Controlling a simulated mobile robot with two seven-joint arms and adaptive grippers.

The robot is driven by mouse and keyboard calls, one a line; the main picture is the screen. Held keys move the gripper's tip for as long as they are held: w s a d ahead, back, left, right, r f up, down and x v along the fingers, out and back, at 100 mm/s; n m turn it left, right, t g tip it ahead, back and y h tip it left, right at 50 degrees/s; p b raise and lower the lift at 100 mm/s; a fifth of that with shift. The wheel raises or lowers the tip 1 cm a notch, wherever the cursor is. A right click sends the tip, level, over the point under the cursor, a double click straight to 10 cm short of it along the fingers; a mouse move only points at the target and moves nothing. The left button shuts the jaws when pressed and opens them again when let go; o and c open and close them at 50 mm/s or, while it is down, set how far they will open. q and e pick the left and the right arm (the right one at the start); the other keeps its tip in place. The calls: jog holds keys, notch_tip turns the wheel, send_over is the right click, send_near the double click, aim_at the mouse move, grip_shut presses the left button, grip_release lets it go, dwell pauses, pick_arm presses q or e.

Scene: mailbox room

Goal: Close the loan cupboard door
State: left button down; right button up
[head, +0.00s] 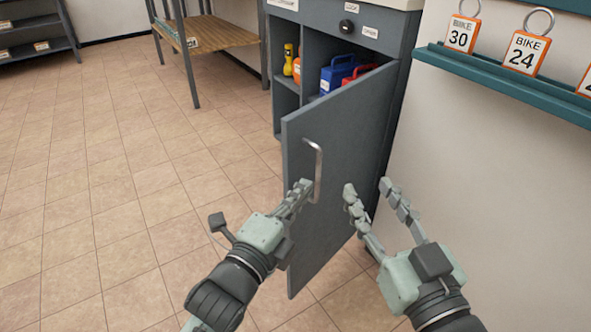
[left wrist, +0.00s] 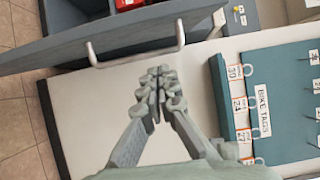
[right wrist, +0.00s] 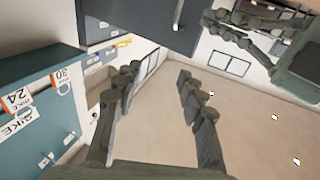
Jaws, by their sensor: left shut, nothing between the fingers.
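The grey loan cupboard door (head: 345,145) stands wide open, swung out toward me. Its silver bar handle (head: 318,170) is on the face toward my left gripper. The cupboard (head: 393,45) holds a blue case (head: 338,74), a red case and a yellow torch on its shelves. My left gripper (head: 303,190) is shut and empty, its fingertips close to the handle's lower part. In the left wrist view the handle (left wrist: 135,55) lies just beyond the fingertips (left wrist: 158,75); I cannot tell whether they touch. My right gripper (head: 368,190) is open and empty, right of the door; it shows in the right wrist view (right wrist: 155,75).
A teal rack (head: 500,85) with orange-edged bike tags (head: 527,52) is on the wall at right. A wooden bench (head: 215,35) stands at the back, and a dark shelf unit (head: 38,40) at far left. The tiled floor (head: 110,190) at left is clear.

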aim_at(295, 169)
pick_arm(q)
jog(key=w, duration=0.4)
jog(key=w+a, duration=0.1)
jog(key=w, duration=0.1)
jog(key=shift+w+a+b, duration=0.1)
jog(key=shift+w+b, duration=0.15)
jog(key=shift+b, duration=0.05)
pick_arm(e)
jog(key=r, duration=0.1)
jog(key=r+t+y, duration=0.1)
jog(key=s+a+r+t, duration=0.1)
jog(key=r, duration=0.1)
pick_arm(q)
jog(key=shift+a, duration=0.1)
pick_arm(e)
jog(key=shift+f, duration=0.1)
